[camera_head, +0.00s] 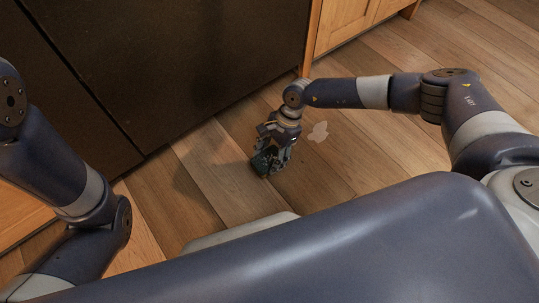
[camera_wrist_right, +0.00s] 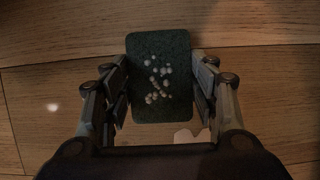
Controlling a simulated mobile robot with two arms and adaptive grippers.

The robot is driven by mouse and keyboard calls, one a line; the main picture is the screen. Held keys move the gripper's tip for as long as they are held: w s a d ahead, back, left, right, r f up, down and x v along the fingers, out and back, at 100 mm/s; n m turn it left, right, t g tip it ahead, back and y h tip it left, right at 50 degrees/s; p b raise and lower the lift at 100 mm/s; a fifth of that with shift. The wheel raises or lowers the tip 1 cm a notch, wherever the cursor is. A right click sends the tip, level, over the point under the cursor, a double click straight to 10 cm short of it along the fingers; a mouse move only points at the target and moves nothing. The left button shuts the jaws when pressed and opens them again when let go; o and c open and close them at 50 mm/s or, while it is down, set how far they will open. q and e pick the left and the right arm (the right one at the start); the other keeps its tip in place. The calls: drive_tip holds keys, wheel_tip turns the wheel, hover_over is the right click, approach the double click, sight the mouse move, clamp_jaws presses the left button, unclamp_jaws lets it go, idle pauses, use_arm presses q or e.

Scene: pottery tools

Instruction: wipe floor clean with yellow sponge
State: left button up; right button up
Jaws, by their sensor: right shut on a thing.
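A sponge (camera_wrist_right: 160,45) with a dark green top face and a cluster of small pale bubbles or specks shows between the fingers in the right wrist view. No yellow side is visible. My right gripper (camera_wrist_right: 160,85) is shut on its two long sides. In the head view my right gripper (camera_head: 268,158) points down close to the wooden floor (camera_head: 205,165), with the dark sponge (camera_head: 261,166) at its tips. Whether the sponge touches the floor is unclear. A pale stain (camera_head: 318,132) lies on the floor just right of the gripper. It also shows partly in the wrist view (camera_wrist_right: 186,137). My left gripper is out of view.
A large dark cabinet or appliance front (camera_head: 190,60) stands along the floor's far left side. A light wood cabinet (camera_head: 345,22) stands at the back. The floor right of the stain is clear as far as my right arm. My own body covers the near side.

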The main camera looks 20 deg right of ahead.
sight(262, 163)
drive_tip(key=shift+f+b, duration=0.4)
drive_tip(key=shift+f, duration=0.2)
idle(0.3)
drive_tip(key=shift+s+a+r+p, duration=0.1)
drive_tip(key=shift+s+a+p, duration=0.15)
drive_tip(key=shift+a, duration=0.2)
drive_tip(key=shift+s+a+p, duration=0.1)
drive_tip(key=shift+a+p, duration=0.15)
drive_tip(key=shift+a, duration=0.2)
drive_tip(key=shift+s+a, duration=0.2)
drive_tip(key=shift+a, duration=0.4)
drive_tip(key=shift+d, duration=0.1)
drive_tip(key=shift+w+d+f, duration=0.2)
drive_tip(key=shift+w+d, duration=0.05)
drive_tip(key=shift+d, duration=0.35)
drive_tip(key=shift+w+d+b, duration=0.25)
drive_tip(key=shift+d, duration=0.5)
drive_tip(key=shift+w+d+b, duration=0.2)
drive_tip(key=shift+w+d, duration=0.1)
drive_tip(key=shift+d, duration=0.5)
drive_tip(key=shift+w+d+b, duration=0.25)
drive_tip(key=shift+d, duration=0.5)
